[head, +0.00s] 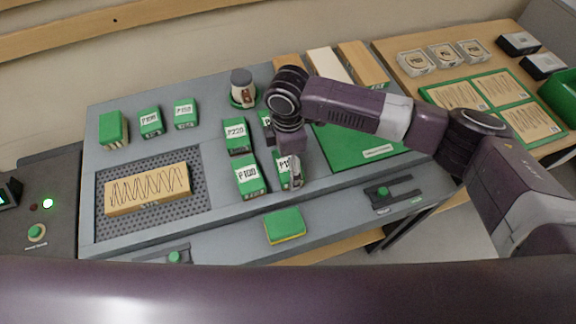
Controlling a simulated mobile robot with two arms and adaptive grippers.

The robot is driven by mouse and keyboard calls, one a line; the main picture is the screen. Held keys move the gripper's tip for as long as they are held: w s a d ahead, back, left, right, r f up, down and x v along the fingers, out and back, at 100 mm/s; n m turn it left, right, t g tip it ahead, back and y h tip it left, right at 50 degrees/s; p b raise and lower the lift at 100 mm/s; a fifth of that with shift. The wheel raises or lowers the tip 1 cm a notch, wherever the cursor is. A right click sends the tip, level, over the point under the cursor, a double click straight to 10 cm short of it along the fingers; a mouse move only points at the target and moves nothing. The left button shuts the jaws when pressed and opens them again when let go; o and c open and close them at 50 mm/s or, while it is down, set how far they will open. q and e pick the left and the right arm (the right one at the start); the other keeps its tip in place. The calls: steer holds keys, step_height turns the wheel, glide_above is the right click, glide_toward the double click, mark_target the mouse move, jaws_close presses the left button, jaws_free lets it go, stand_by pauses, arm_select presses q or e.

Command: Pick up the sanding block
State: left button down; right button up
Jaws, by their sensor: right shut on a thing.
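Several green blocks with white grit labels stand on the grey bench. One reads P220 (237,135) and one reads P100 (249,177). My right gripper (294,178) reaches down over a green block with a partly hidden label (282,165), just right of the P100 block, and is shut on it. I cannot tell whether that block is lifted off the bench. Another labelled block (267,121) is partly hidden behind my right wrist. A plain green block with a yellowish underside (284,226) lies at the bench's front. My left gripper is not in view.
A wooden board with a zigzag line (147,194) lies on a perforated plate (200,202) at left. More green blocks (150,122) and a jar (243,88) stand behind. A green mat (338,160) lies right of the gripper, below my arm.

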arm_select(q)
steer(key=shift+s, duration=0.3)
arm_select(e)
steer(key=c, duration=0.4)
steer(key=shift+r, duration=0.1)
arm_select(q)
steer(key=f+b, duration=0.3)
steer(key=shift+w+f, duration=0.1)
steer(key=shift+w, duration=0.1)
arm_select(e)
step_height(320, 180, up, 20)
